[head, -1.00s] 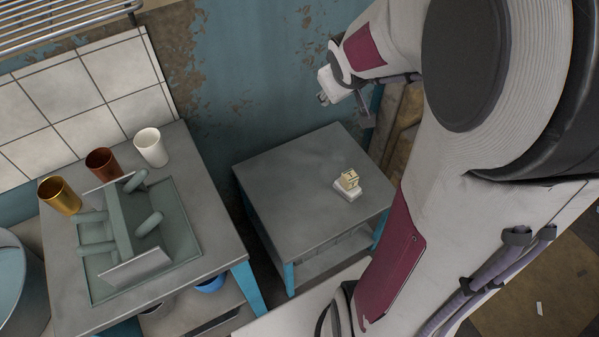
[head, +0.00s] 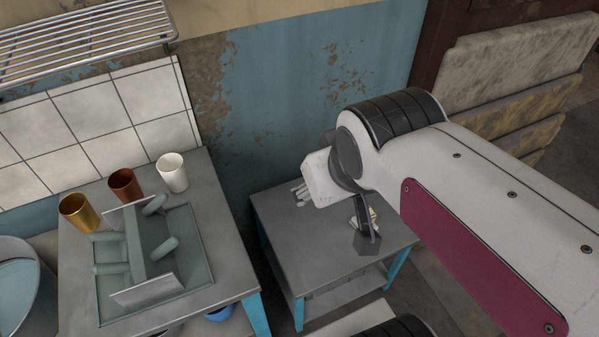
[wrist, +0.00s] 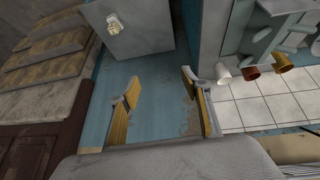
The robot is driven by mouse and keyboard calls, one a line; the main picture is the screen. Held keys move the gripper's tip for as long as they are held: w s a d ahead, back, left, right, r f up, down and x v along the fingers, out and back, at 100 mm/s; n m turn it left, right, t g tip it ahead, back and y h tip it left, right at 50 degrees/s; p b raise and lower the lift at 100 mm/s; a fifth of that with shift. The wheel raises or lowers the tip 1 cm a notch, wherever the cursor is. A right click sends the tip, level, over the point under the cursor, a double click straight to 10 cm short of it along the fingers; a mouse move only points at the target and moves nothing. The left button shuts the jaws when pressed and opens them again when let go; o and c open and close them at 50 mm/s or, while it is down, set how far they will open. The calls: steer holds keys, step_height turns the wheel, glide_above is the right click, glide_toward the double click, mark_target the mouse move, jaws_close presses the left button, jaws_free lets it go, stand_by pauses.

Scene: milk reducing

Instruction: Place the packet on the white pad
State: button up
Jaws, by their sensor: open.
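A small cream packet (head: 372,214) sits on or against the white pad (head: 353,222) on the small grey table. In the head view my wrist partly hides both. In the wrist view the packet (wrist: 114,28) and the white pad (wrist: 111,17) are small and close together near the top, and I cannot tell exactly how they touch. My gripper (wrist: 159,92) is open and empty, its two yellow-padded fingers spread apart. In the head view my gripper (head: 302,193) is above the back left part of the small table, to the left of the packet.
The small grey table (head: 290,240) is otherwise clear. A second table (head: 225,280) at left holds a green rack (head: 140,250) and gold (head: 78,212), brown (head: 125,186) and white (head: 172,172) cups. A blue peeling wall (head: 300,85) stands behind.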

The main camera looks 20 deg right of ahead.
steer(key=shift+y, duration=0.5)
steer(key=s+a, duration=0.1)
steer(key=s, duration=0.1)
steer(key=s+a, duration=0.2)
steer(key=shift+s+a, duration=0.1)
steer(key=shift+s, duration=0.05)
stand_by(0.8)
